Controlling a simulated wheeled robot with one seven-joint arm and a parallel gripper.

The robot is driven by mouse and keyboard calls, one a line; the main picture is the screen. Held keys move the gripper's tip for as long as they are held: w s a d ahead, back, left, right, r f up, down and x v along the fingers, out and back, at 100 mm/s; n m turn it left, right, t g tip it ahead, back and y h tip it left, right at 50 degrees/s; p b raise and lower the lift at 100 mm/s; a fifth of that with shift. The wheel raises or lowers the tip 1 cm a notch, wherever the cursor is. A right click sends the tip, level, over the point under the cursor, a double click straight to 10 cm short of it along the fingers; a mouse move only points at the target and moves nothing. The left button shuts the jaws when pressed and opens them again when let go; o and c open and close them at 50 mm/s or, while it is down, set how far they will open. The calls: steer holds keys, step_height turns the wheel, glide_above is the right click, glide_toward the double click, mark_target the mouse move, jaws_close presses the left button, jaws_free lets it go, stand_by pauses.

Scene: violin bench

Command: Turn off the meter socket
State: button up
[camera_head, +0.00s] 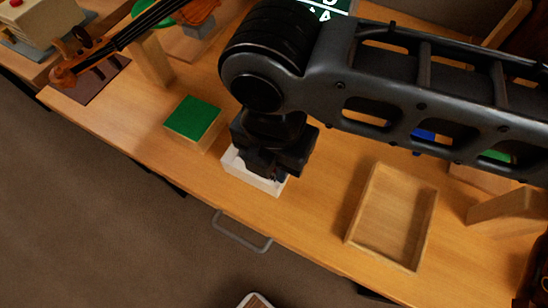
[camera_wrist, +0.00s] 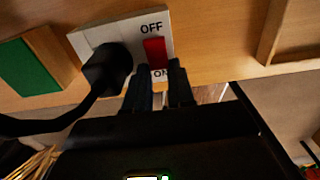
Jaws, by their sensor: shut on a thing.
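The meter socket (camera_head: 238,166) is a white box near the front edge of the bench, partly hidden under my gripper (camera_head: 278,172). In the wrist view the socket (camera_wrist: 128,29) has a red rocker switch (camera_wrist: 154,53) between an OFF label and an ON label. A black plug (camera_wrist: 106,68) with a cable sits in it beside the switch. My gripper (camera_wrist: 160,92) has its two dark fingers at the ON end, close together and shut on the socket there. The fingers partly cover the ON label. Which side of the rocker is pressed in is hard to tell.
A wooden block with a green top (camera_head: 194,118) stands left of the socket. An empty wooden tray (camera_head: 392,218) lies to the right. A violin (camera_head: 130,35) is at the upper left. A metal handle (camera_head: 240,238) sticks out below the bench edge.

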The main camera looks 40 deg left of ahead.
steer(key=shift+w+r+g+p, duration=0.15)
steer(key=shift+r+g+p, duration=0.05)
steer(key=shift+g+p, duration=0.35)
jaws_close()
steer(key=shift+w+a+g+h, duration=0.1)
steer(key=shift+w+g+h, duration=0.2)
steer(key=shift+g, duration=0.65)
steer(key=o, duration=0.6)
jaws_free()
steer(key=v, duration=0.7)
steer(key=shift+r+b, duration=0.3)
steer(key=shift+r, duration=0.1)
